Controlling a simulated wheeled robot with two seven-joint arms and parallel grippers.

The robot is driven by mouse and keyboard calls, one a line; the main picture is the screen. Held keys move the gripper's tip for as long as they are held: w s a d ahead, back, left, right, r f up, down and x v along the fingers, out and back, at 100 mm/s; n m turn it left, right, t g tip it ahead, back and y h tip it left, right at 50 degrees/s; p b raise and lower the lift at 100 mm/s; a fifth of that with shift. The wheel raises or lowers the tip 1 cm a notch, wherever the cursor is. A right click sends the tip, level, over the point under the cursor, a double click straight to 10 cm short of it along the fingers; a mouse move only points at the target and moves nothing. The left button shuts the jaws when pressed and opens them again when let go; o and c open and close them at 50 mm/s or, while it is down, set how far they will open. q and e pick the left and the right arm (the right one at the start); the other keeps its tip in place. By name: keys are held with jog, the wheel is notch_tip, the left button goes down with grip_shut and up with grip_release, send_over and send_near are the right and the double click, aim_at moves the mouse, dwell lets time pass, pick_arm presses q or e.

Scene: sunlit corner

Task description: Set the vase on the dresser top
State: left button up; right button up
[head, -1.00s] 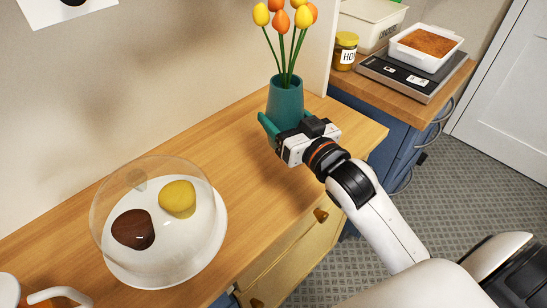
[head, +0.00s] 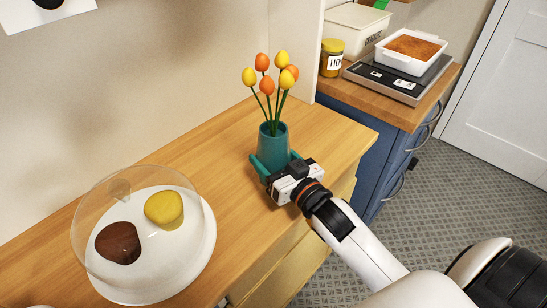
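The teal vase (head: 273,148) stands upright with several yellow and orange tulips (head: 268,78) in it. It is over the right part of the wooden dresser top (head: 215,150). My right gripper (head: 275,166) reaches in from the lower right, its teal fingers on either side of the vase's lower part, shut on it. The fingers and gripper body hide the vase's base, so I cannot tell whether it touches the wood. My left gripper is not in view.
A clear dome covers a white plate (head: 200,258) with a brown lump (head: 118,243) and a yellow lump (head: 164,208) at left. A blue cabinet (head: 380,160) at right carries a honey jar (head: 331,58), a scale (head: 400,80) and a white dish (head: 412,58). Bare wood surrounds the vase.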

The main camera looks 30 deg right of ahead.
jog(key=o, duration=1.6)
jog(key=shift+o, duration=0.2)
jog(key=shift+r, duration=0.1)
jog(key=s, duration=0.7)
jog(key=s+d, duration=0.1)
jog(key=s, duration=0.2)
jog(key=shift+s+d, duration=0.1)
jog(key=shift+s, duration=0.2)
jog(key=shift+s+d, duration=0.1)
jog(key=shift+s, duration=0.6)
